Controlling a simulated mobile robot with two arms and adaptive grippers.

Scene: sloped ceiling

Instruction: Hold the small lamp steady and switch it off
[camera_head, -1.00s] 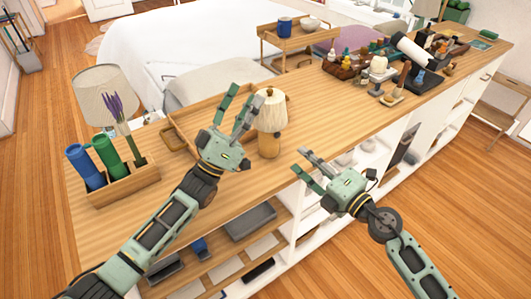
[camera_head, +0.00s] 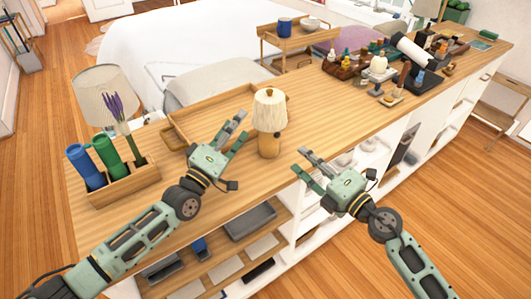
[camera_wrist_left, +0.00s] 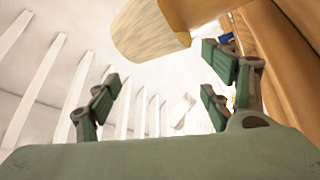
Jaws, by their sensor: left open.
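The small lamp (camera_head: 269,112) has a cream pleated shade and a round wooden base (camera_head: 269,146). It stands upright on the wooden counter. My left gripper (camera_head: 218,133) is open and empty, just left of the lamp, apart from it, with its fingers spread. My right gripper (camera_head: 303,172) is open and empty, right of and below the lamp, near the counter's front edge.
A wooden tray (camera_head: 180,132) lies behind my left gripper. A larger lamp (camera_head: 105,95) and a wooden box (camera_head: 125,186) with blue and green bottles stand at left. Tools and small bottles crowd the counter's far right. Open shelves lie below the front edge.

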